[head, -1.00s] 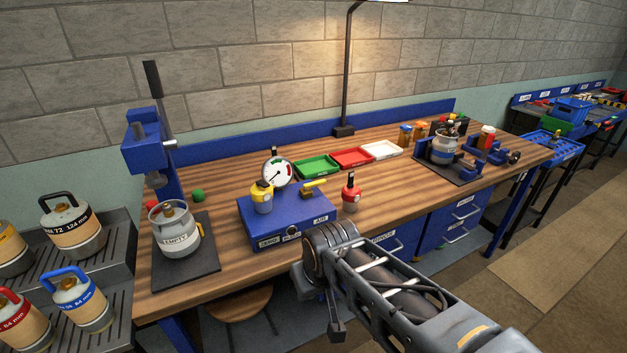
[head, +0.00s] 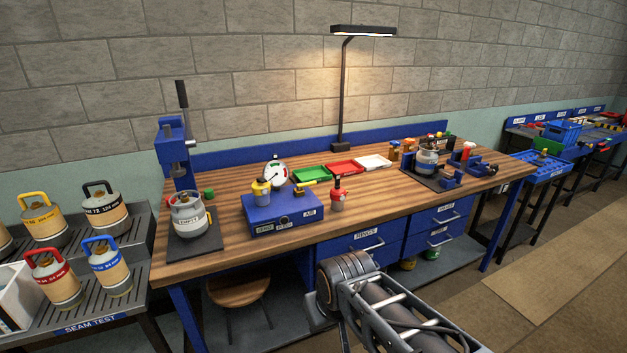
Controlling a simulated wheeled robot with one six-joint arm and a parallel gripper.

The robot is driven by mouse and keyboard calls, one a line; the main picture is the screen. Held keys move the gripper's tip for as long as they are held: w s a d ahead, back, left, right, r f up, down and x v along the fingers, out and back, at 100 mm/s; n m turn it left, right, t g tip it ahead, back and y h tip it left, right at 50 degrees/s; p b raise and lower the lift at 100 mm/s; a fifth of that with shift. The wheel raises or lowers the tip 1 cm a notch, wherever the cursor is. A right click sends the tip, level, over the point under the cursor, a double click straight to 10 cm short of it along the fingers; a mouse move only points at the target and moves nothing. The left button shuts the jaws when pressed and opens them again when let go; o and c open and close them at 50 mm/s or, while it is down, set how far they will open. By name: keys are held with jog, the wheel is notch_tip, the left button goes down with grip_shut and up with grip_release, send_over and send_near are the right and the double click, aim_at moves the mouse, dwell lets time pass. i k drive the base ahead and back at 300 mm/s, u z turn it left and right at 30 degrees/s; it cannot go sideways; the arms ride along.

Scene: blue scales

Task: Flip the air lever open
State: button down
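The air lever (head: 304,187) is a small brass-yellow lever on top of the blue test box (head: 262,216), above a label reading AIR at the box's right front. It appears to lie flat or slightly tilted; its exact setting is too small to tell. A round dial gauge (head: 275,172) and a yellow-topped fitting (head: 261,191) stand on the same box. My arm enters from the bottom right, its thick joint in front of the bench and below the box. My gripper's fingers are not visible.
A red-topped canister (head: 338,195) stands right of the box. Left are a lever press (head: 176,150) and a grey cylinder (head: 189,213) on a dark mat. Green, red and white trays (head: 373,162) lie behind. A stool (head: 238,291) sits under the bench (head: 240,249).

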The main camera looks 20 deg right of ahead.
aim_at(299, 186)
jog(key=u, duration=0.05)
jog(key=i, duration=1.35)
jog(key=z, duration=0.7)
